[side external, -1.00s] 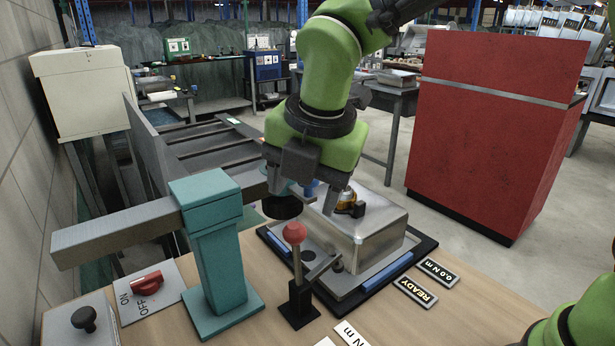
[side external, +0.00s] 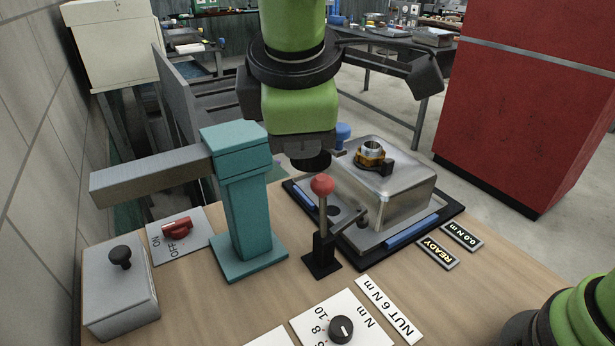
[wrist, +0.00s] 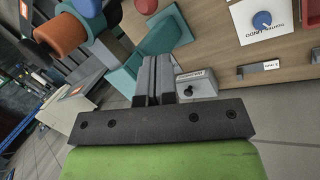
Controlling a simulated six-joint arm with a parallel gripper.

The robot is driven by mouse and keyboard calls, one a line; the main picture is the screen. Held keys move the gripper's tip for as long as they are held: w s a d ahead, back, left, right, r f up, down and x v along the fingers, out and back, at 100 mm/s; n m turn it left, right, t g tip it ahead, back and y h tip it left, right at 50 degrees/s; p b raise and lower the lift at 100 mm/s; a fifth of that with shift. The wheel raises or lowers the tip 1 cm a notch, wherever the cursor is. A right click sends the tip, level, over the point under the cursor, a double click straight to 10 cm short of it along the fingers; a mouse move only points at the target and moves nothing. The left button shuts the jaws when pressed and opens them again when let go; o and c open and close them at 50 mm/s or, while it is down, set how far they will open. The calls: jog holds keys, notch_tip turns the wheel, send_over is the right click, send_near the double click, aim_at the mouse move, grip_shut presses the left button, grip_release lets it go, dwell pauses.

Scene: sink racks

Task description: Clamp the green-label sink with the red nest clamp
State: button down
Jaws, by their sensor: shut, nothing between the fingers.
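The metal sink (side external: 412,195) sits upturned on a black-rimmed tray (side external: 447,219) with blue strips, a brass-coloured nut (side external: 371,154) on top. I see no green label on it. The nest clamp with a red ball (side external: 322,185) stands at the tray's near left corner. Its lever is upright and a short arm reaches toward the sink; I cannot tell whether it presses. My gripper hangs behind and above the red ball in the side view, its fingertips hard to make out. In the wrist view my gripper's fingers (wrist: 161,62) are together and empty.
A teal post (side external: 245,205) with a long grey beam (side external: 150,182) stands left of the clamp. A grey box with a black knob (side external: 120,257) and a red ON/OFF switch (side external: 177,228) are farther left. Dial and label plates lie in front. A red cabinet (side external: 525,110) is behind right.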

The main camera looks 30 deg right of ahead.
jog(key=s+a+m+t+h, duration=0.15)
jog(key=a+m, duration=0.35)
jog(key=m, duration=0.7)
jog(key=w+d+f, duration=0.4)
jog(key=d+f, duration=0.3)
jog(key=f, duration=0.1)
jog(key=shift+w+f, duration=0.15)
jog(key=shift+f, duration=0.1)
jog(key=shift+d, duration=0.1)
